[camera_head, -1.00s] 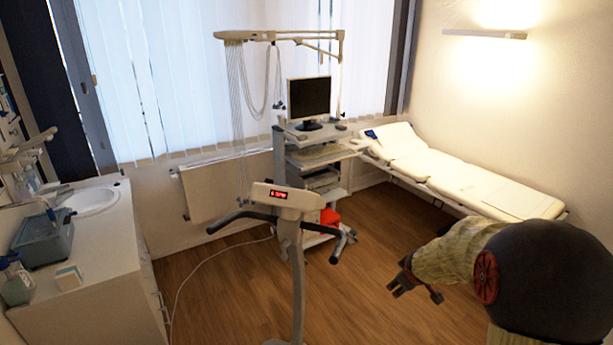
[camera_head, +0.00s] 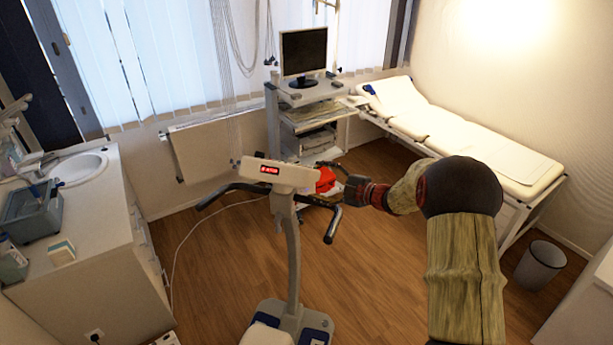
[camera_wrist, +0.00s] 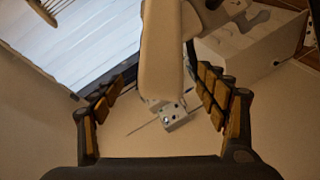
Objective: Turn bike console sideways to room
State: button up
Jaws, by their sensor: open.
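The exercise bike console (camera_head: 280,175) is a pale panel with a red lit display, on top of a grey post with dark handlebars (camera_head: 333,224). Its display side faces the head camera. My gripper (camera_head: 352,190) is just to the right of the console, near the right handlebar, and points left toward it. In the wrist view my gripper (camera_wrist: 160,88) is open. A long pale part, which looks like the console (camera_wrist: 163,50), shows between and beyond the fingers. I cannot tell whether any finger touches it.
A trolley with a monitor (camera_head: 304,52) stands behind the bike. An examination couch (camera_head: 455,150) runs along the right wall. A counter with a sink (camera_head: 78,168) is on the left. A waste bin (camera_head: 541,266) stands at right. Wooden floor is clear between bike and couch.

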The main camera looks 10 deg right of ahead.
aim_at(309, 177)
jog(key=shift+p+x, duration=0.45)
jog(key=shift+x, duration=2.25)
jog(key=shift+c, duration=1.3)
jog(key=shift+r, duration=0.15)
jog(key=c, duration=1.5)
jog(key=shift+a+b, duration=0.2)
jog(key=shift+b, duration=0.15)
